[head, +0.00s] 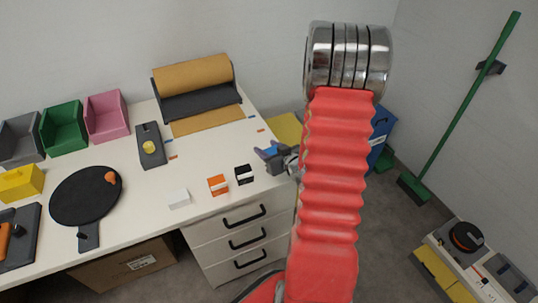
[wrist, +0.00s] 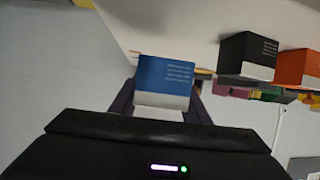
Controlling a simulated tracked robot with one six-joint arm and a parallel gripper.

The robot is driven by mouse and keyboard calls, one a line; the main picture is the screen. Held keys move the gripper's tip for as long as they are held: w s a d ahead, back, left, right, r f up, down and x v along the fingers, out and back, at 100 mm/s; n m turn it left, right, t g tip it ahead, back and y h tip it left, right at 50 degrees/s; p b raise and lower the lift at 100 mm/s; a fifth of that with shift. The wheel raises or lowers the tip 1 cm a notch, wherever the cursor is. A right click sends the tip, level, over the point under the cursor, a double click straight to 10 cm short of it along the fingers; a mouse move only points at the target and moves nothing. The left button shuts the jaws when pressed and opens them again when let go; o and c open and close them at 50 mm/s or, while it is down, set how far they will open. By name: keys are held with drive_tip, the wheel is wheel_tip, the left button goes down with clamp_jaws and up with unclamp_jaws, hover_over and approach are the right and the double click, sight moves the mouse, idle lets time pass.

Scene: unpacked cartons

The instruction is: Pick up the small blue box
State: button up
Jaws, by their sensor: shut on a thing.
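The small blue box (wrist: 166,75) has a white band along one side and lines of small print. In the wrist view it sits between the two dark fingers of my gripper (wrist: 163,92), which is shut on it. In the head view my gripper (head: 270,154) is by the right edge of the white table, partly behind my red arm. Only a small blue patch of the box shows there between the fingers. How far it is above the table I cannot tell.
An orange-and-white box (head: 218,185), a black-and-white box (head: 244,174) and a white box (head: 179,198) stand on the white table (head: 140,212). A black round paddle (head: 84,197), bins and a paper roll (head: 192,75) lie further left and back. A green broom (head: 468,95) leans right.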

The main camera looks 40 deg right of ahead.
drive_tip(key=shift+r, duration=2.75)
